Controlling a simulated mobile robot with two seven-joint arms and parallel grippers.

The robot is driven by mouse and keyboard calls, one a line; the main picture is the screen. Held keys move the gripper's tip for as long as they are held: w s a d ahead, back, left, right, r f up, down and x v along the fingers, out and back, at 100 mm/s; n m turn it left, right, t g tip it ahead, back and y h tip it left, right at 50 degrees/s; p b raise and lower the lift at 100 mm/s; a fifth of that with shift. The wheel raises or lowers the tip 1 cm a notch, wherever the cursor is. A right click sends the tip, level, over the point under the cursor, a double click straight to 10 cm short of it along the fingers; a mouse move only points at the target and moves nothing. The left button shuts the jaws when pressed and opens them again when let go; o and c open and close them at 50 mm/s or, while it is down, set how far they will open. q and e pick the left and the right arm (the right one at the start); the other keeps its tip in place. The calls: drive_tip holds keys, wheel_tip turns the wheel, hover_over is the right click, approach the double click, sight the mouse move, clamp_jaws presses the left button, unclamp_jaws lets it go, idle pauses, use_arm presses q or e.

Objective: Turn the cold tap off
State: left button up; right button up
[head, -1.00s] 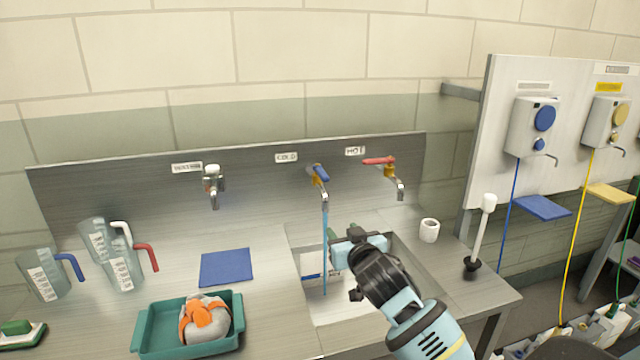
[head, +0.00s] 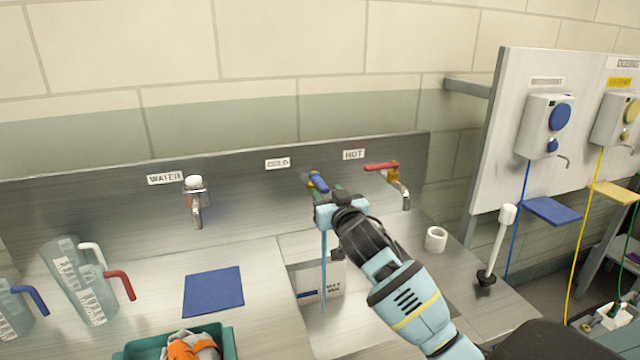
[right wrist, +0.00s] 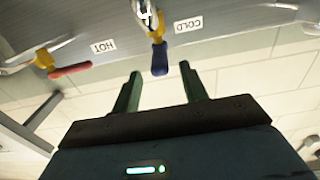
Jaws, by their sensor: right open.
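The cold tap has a blue lever (head: 318,182) on a brass body, under the COLD label (head: 278,163). A blue stream of water (head: 324,270) falls below it into the sink. My right gripper (head: 325,197) is just in front of and below the lever in the head view and hides the spout. In the right wrist view the open green fingers (right wrist: 160,85) point toward the blue lever (right wrist: 159,58), which lies between and a little beyond their tips. I see no contact. My left gripper is not in view.
The hot tap with its red lever (head: 381,167) is close on the right. A white-topped water tap (head: 195,195) is on the left. A white cup (head: 436,239) and a plunger (head: 497,245) stand right of the sink.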

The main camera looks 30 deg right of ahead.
sight(317, 179)
drive_tip(key=shift+x, duration=3.25)
clamp_jaws()
